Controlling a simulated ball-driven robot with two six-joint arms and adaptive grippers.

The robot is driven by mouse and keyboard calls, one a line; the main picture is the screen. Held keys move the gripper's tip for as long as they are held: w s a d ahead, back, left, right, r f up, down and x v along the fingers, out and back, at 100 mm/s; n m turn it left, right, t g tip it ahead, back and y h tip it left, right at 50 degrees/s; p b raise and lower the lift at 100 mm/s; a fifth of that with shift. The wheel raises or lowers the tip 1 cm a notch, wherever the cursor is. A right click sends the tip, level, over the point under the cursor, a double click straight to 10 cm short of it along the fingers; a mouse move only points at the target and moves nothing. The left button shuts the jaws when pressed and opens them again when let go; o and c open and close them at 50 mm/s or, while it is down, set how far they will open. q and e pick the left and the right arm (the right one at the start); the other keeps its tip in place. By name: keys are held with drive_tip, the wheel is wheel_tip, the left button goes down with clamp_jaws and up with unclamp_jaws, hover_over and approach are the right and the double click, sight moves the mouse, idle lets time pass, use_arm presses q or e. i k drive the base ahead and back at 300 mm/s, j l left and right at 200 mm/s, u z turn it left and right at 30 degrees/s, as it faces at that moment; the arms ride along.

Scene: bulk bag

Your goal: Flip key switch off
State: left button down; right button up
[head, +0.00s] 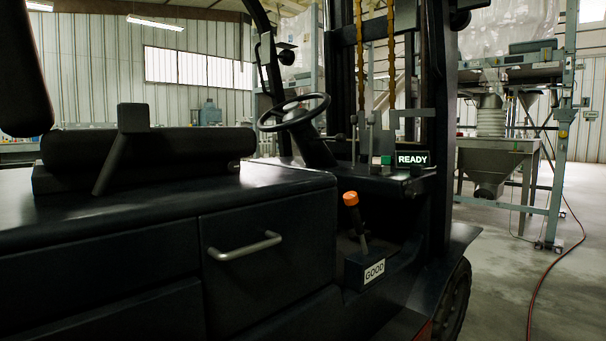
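The key switch cannot be clearly made out. The forklift's dash (365,184) lies right of the steering wheel (293,112). Neither of my grippers is in view.
A dark body panel with a grey handle (244,246) fills the foreground. Upright grey levers (371,135) stand behind the dash. Open floor (500,285) lies at right, crossed by a red hose (540,285).

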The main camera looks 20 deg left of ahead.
sight(381, 169)
drive_tip(key=k+j+u, duration=0.2)
drive_tip(key=i+l+u, duration=0.1)
drive_tip(key=u, duration=0.55)
drive_tip(key=i+l+u, duration=0.15)
drive_tip(key=l+u, duration=0.15)
drive_tip(key=i+l+u, duration=0.15)
drive_tip(key=l+u, duration=0.15)
drive_tip(key=l, duration=0.25)
drive_tip(key=l+u, duration=0.3)
drive_tip(key=l, duration=0.15)
drive_tip(key=i+l, duration=0.1)
drive_tip(key=l, duration=0.6)
drive_tip(key=i+l+u, duration=0.1)
drive_tip(key=l, duration=0.65)
drive_tip(key=i+l+u, duration=0.1)
drive_tip(key=l, duration=0.6)
